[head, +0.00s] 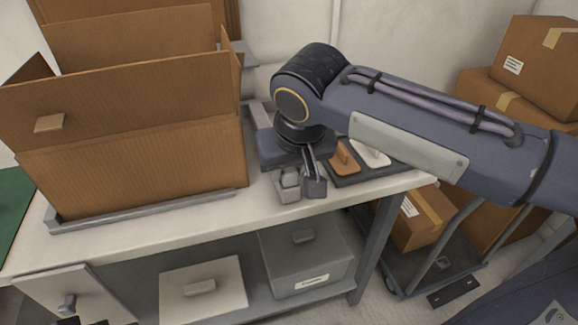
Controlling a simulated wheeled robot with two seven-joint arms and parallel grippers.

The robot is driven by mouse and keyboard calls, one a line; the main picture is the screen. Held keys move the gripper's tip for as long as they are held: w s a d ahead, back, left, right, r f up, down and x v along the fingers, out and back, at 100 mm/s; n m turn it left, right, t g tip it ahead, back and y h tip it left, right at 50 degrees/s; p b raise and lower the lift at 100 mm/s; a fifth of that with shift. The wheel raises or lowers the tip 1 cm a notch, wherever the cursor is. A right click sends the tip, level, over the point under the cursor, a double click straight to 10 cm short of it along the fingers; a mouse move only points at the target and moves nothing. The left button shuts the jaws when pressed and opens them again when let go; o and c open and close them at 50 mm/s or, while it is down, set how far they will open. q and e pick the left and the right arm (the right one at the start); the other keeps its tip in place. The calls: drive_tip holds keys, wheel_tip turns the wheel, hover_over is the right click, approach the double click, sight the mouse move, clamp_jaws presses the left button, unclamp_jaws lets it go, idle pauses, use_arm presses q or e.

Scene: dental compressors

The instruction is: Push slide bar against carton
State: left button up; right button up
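A large open cardboard carton (140,165) stands on the left of the worktable in a low grey tray or rail frame (140,212). My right gripper (302,183) points down at the table, right of the carton and apart from it. Its fingers are partly hidden by the wrist, and their gap is unclear. A small light-grey block with a knob (287,188) is right at the fingers; I cannot tell whether it is held. A grey bar (257,113) shows partly between carton and wrist and may be the slide bar. I see no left gripper.
The lower shelf holds a grey lidded bin (307,262) and a white box (203,292). Boxes and a cart (440,262) stand right. The table's front strip is clear.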

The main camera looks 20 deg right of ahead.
clamp_jaws()
drive_tip(key=shift+a+r+p, duration=0.1)
drive_tip(key=shift+a+p, duration=0.6)
drive_tip(key=shift+a, duration=1.65)
drive_tip(key=shift+s, duration=0.1)
drive_tip(key=shift+o, duration=2.1)
unclamp_jaws()
drive_tip(key=shift+a, duration=0.15)
